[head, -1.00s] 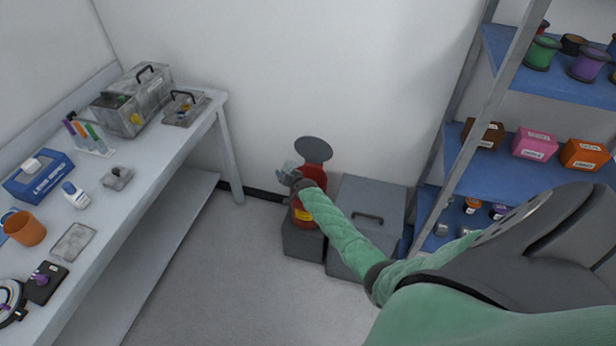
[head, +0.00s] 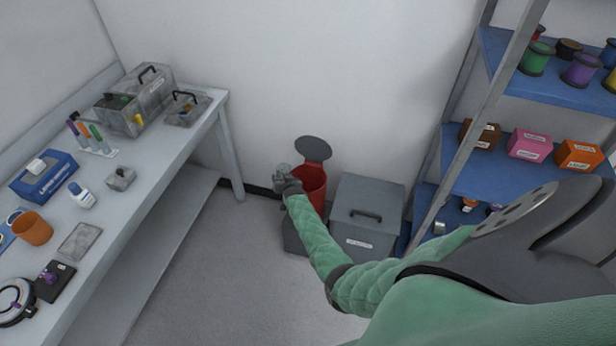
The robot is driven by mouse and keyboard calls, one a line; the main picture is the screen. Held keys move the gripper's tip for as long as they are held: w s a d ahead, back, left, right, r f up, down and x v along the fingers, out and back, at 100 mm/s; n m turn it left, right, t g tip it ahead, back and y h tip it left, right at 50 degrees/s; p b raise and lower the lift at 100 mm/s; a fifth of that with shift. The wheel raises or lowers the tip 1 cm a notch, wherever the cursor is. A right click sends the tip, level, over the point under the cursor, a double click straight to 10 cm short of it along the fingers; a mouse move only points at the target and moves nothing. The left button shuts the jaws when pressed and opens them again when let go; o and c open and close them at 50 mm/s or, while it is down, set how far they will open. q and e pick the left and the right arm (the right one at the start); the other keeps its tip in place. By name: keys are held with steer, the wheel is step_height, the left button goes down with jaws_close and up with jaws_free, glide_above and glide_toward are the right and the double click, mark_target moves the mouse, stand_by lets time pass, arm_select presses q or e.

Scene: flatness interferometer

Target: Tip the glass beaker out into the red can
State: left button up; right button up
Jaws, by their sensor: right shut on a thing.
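The red can (head: 314,184) stands on a dark grey block against the back wall, its round grey lid (head: 313,149) raised behind its open mouth. My right gripper (head: 284,178) is at the upper left of the can, at about rim height in the picture. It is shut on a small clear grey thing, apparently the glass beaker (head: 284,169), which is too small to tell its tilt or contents. My right forearm hides the lower front of the can. My left gripper is not in view.
A grey lidded box (head: 367,205) stands right of the can. The blue shelf rack (head: 470,165) is at the right. The white bench (head: 150,178) at the left holds a clear case (head: 140,95), an orange cup (head: 32,228) and other items. Floor between is clear.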

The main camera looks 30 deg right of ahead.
steer(key=shift+a+f+n+h+b, duration=0.3)
steer(key=shift+a+f+n+b, duration=0.05)
steer(key=shift+a+f+n, duration=0.05)
steer(key=shift+b, duration=0.3)
steer(key=shift+a+f+n+h, duration=0.1)
steer(key=shift+n+h, duration=0.2)
